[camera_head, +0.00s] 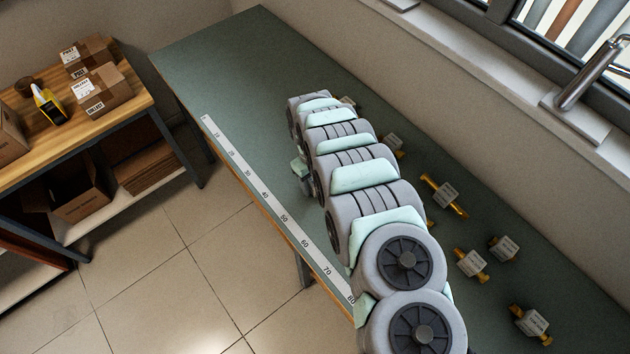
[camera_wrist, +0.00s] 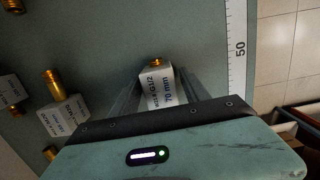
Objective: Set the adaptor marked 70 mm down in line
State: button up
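The adaptor marked 70 mm (camera_wrist: 157,88) is a white labelled block with a brass end. In the wrist view it sits between the two fingers of my gripper (camera_wrist: 159,82), which appear closed against its sides. I cannot tell whether it touches the bench. In the head view my arm hides the adaptor and the fingertips; only a mint part of the gripper shows beside the arm. A white scale strip (camera_head: 265,196) with printed numbers runs along the bench's front edge; its 50 mark shows right of the adaptor in the wrist view (camera_wrist: 237,50).
Several other brass adaptors with white labels lie toward the window side, such as one (camera_head: 440,194), another (camera_head: 470,264) and one nearer the camera (camera_head: 530,322). In the wrist view, one (camera_wrist: 64,114) lies left of my gripper. The green bench (camera_head: 235,65) is clear at its far end.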

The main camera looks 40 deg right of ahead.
jog(key=shift+o, duration=0.3)
notch_tip(320, 180, up, 12)
jog(key=w, duration=0.1)
jog(key=shift+w+b, duration=0.2)
jog(key=shift+b, duration=0.15)
